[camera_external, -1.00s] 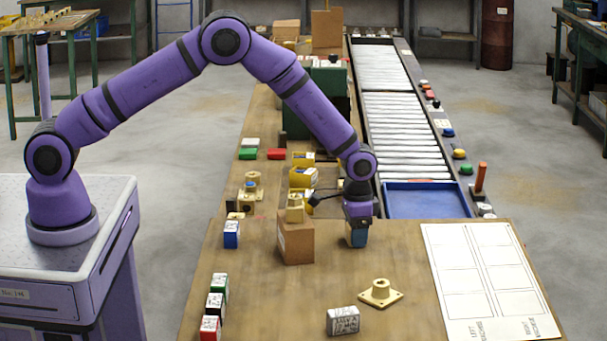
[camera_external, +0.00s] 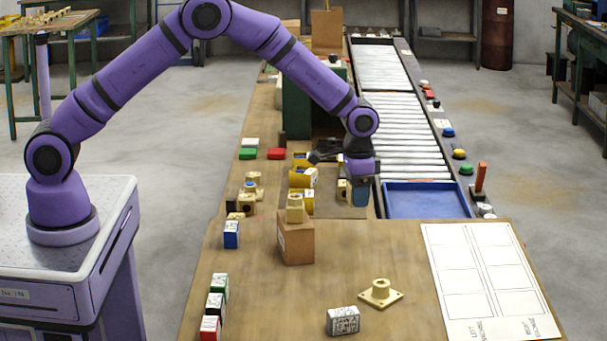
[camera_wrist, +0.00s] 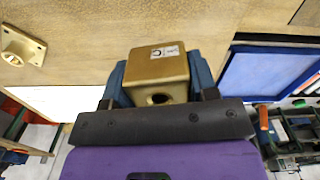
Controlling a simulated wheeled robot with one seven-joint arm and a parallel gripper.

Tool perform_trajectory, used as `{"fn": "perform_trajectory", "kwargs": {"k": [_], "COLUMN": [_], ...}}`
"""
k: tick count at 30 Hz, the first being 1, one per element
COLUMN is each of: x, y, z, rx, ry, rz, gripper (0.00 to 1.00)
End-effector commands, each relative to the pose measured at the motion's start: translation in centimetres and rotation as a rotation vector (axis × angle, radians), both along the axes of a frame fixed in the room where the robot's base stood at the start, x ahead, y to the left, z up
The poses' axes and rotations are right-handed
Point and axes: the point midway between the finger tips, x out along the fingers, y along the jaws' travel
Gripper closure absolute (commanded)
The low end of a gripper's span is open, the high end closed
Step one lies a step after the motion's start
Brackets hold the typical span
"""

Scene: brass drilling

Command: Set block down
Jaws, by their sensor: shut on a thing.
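My gripper (camera_external: 360,192) is above the far part of the brown workbench, just left of the blue tray. In the wrist view, its blue fingers (camera_wrist: 160,82) are shut on a brass block (camera_wrist: 160,65). The block has a round dark hole in the face toward the camera and a small white label on another face. In the external view the fingers mostly hide it. A brass piece with a dark hole (camera_external: 342,190) shows just left of the fingers; I cannot tell whether it is the held block. I cannot tell whether the held block touches anything.
A brown box (camera_external: 296,243) with a brass part on top stands left of my gripper. A brass flanged part (camera_external: 380,293) and a white-faced block (camera_external: 343,321) lie in front. A white marked sheet (camera_external: 490,280) lies at right. The blue tray (camera_external: 425,200) ends the roller conveyor. Much of the front bench is clear.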

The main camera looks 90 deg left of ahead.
Motion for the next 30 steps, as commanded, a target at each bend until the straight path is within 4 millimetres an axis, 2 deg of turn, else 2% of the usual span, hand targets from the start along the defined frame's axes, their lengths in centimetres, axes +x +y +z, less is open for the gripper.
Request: {"fn": "perform_trajectory", "kwargs": {"k": [17, 26, 30], "x": [0.1, -3.5, -6.0], "y": [0.0, -4.5, -7.0], "z": [11.0, 11.5, 11.7], "rx": [0.001, 0.003, 0.004], "ry": [-0.005, -0.002, -0.002], "rz": [0.000, -0.032, -0.050], "gripper": [0.92, 0.92, 0.92]}}
